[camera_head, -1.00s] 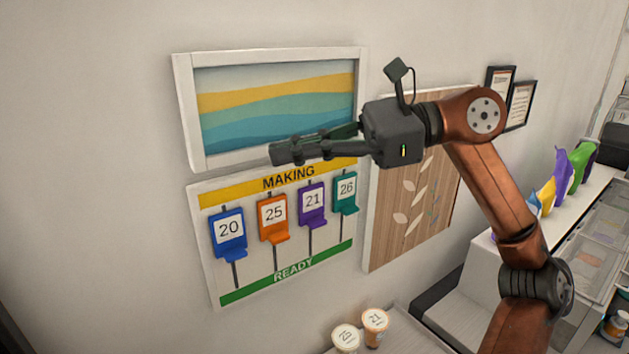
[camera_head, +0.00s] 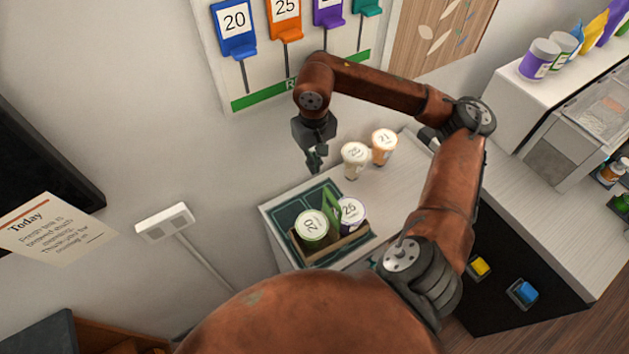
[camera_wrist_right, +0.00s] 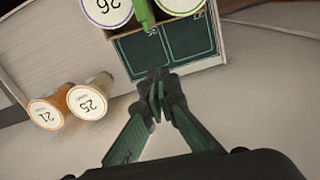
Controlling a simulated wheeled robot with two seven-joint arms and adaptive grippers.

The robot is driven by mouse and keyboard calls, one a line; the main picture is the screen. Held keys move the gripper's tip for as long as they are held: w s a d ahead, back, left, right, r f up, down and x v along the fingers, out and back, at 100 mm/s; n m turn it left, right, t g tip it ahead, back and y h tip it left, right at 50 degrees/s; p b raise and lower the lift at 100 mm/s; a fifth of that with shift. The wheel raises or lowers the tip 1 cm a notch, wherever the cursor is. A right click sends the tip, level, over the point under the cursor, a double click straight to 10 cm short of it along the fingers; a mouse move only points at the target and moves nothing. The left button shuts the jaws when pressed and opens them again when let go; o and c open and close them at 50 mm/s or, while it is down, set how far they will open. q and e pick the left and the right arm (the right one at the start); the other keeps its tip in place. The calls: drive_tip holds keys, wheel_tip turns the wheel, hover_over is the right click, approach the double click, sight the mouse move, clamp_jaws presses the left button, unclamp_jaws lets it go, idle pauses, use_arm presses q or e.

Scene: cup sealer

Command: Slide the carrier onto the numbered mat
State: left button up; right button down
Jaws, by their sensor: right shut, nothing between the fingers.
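The carrier (camera_head: 343,249) is a brown tray with a green upright handle (camera_head: 331,208). It holds a green-rimmed cup (camera_head: 312,226) and a purple-rimmed cup (camera_head: 350,211). It sits over the near part of the dark green numbered mat (camera_head: 284,217), whose far part is bare. In the right wrist view the bare mat panels (camera_wrist_right: 190,36) lie between the carrier's handle (camera_wrist_right: 144,14) and my gripper. My right gripper (camera_head: 316,160) points down beyond the mat's far edge, shut and empty; its fingertips (camera_wrist_right: 157,88) meet in the wrist view. My left gripper is out of view.
The wall board (camera_head: 290,70) with number tags is behind. A wall socket (camera_head: 165,222) is at left. The counter (camera_head: 405,180) right of the mat has bare room.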

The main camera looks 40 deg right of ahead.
sight(327, 205)
drive_tip(key=s+f+p, duration=0.4)
drive_tip(key=f, duration=0.5)
drive_tip(key=shift+a+f, duration=0.15)
drive_tip(key=shift+a, duration=0.2)
drive_tip(key=s, duration=0.1)
drive_tip(key=s+b, duration=0.2)
drive_tip(key=shift+s+a+f, duration=0.15)
drive_tip(key=shift+a+f, duration=0.05)
drive_tip(key=shift+a, duration=0.1)
drive_tip(key=shift+s+r, duration=0.1)
drive_tip(key=shift+s, duration=0.1)
drive_tip(key=shift+w, duration=0.1)
